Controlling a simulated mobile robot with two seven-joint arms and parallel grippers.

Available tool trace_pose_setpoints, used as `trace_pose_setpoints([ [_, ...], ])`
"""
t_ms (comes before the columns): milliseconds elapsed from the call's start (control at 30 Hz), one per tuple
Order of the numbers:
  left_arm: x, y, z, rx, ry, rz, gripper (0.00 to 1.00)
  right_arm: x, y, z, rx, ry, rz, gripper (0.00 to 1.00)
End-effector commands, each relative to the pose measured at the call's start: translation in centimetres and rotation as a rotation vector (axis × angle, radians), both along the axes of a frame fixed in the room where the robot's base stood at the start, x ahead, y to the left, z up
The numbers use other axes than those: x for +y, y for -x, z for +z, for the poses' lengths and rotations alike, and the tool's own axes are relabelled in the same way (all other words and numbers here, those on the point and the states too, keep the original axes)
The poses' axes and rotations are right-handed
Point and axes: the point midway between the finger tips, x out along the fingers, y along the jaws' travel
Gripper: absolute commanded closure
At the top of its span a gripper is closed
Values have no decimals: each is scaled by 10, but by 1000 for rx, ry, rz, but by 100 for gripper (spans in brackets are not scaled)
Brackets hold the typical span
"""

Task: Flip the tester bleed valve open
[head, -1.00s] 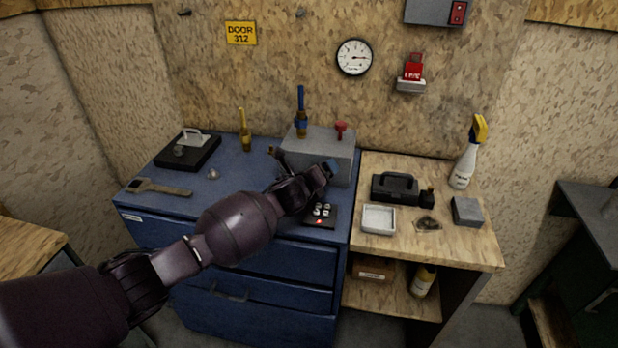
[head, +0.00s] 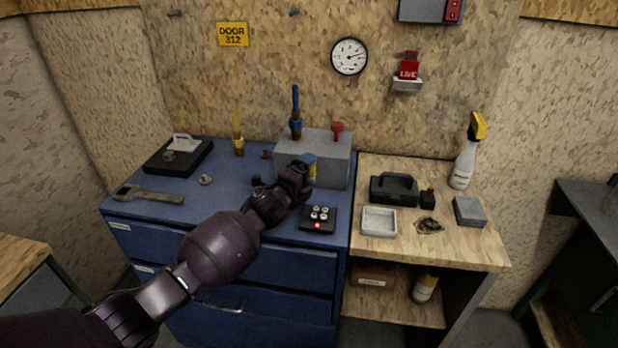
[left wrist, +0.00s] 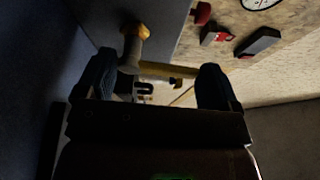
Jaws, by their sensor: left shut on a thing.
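The tester is a grey block (head: 338,166) at the right end of the blue cabinet, with a blue-handled valve (head: 295,112) and a red knob (head: 337,130) on top. The bleed valve (head: 312,171) shows as a yellow part on its front face, partly hidden by my gripper. In the left wrist view its yellow body (left wrist: 133,42) stands out from the block and a yellow lever (left wrist: 165,70) runs across between my fingers. My left gripper (head: 305,170) is shut on that lever at the block's front. My right gripper is not in view.
A small panel with several buttons and a red light (head: 318,219) lies below the gripper. A yellow-handled valve (head: 237,138) and a wrench (head: 148,194) are on the cabinet (head: 225,185). A gauge (head: 349,57) hangs above. A tray (head: 379,221) and spray bottle (head: 465,158) are at right.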

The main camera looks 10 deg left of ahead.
Motion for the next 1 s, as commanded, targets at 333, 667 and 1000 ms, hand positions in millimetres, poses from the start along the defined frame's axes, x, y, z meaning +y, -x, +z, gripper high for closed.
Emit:
trace_pose_setpoints([
  [333,2,0,-3,8,94,1,55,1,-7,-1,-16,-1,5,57],
  [667,3,0,-2,7,102,0,55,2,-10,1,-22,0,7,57],
  [1000,3,0,-2,6,100,0,0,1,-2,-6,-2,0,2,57],
])
